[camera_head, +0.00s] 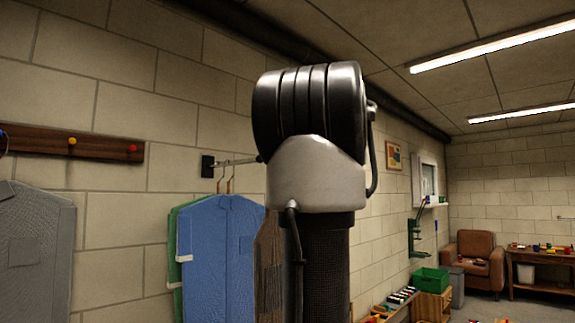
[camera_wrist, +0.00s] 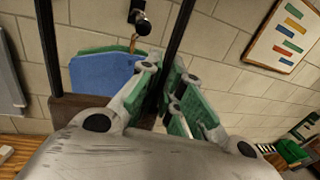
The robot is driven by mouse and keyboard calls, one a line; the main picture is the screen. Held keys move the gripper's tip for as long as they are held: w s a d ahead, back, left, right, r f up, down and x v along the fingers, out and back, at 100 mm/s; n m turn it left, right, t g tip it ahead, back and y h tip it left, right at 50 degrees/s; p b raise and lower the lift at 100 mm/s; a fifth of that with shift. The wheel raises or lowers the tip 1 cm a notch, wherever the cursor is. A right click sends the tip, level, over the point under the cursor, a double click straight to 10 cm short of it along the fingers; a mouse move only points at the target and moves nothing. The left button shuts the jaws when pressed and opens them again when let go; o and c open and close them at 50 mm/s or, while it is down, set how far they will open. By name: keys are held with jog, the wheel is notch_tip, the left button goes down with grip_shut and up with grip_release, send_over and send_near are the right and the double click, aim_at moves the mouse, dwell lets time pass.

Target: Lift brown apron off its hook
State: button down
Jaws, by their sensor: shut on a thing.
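The brown apron (camera_head: 268,268) hangs at the right end of a row of garments on a wall rail, mostly hidden behind my arm. In the wrist view its brown upper part (camera_wrist: 80,108) shows left of my gripper, with dark straps running upward. My gripper (camera_wrist: 170,78), with green finger pads, is closed around the right dark strap near the apron's top edge. The fingers hide the exact grip. The rail (camera_head: 235,162) sticks out from a black wall plate; its end (camera_wrist: 140,22) shows above the garments. I cannot tell whether the apron still touches it.
A blue garment (camera_head: 215,258) and a green one (camera_head: 182,245) hang close beside the apron. A grey garment (camera_head: 35,250) hangs under a peg board (camera_head: 75,143) at left. A green crate (camera_head: 430,280) and an armchair (camera_head: 475,262) stand at right.

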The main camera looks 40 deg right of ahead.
jog(key=shift+s, duration=2.65)
